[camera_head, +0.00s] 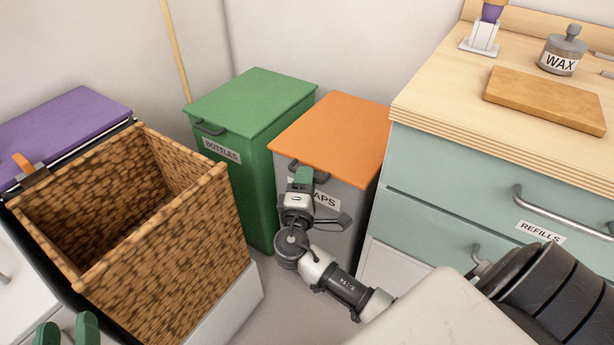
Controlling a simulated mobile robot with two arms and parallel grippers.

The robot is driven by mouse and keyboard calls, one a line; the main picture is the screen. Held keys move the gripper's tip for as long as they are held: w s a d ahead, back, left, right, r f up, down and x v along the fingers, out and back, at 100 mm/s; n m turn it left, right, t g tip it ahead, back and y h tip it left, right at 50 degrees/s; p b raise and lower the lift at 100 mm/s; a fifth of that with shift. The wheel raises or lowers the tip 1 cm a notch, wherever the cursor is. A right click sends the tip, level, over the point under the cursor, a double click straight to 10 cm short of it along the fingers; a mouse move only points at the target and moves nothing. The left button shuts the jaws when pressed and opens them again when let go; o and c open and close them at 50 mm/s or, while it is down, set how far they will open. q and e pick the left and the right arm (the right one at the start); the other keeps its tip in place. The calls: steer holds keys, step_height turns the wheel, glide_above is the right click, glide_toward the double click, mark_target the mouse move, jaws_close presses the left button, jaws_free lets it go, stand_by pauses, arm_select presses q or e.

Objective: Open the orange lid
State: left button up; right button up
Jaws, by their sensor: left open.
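The orange lid (338,132) lies flat and closed on a grey bin (345,230) in the middle of the head view. A dark bar handle (318,178) sits at the lid's front edge. The bin's label (326,198) is partly covered; only "APS" shows. My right gripper (303,176) reaches up from the lower right to this handle and hides part of it. I cannot tell whether its fingers close around the handle or only stand in front of it. My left gripper (66,333) shows only its green fingers at the bottom left edge, open and apart.
A green-lidded bin (255,100) labelled BOTTLES stands left of the orange one. An open woven basket (205,260) and a purple lid (65,120) are further left. A counter with drawers (430,165) stands close on the right, carrying a board (545,98) and a WAX jar (560,52).

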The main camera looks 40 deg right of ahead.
steer(key=shift+x, duration=0.85)
jaws_close()
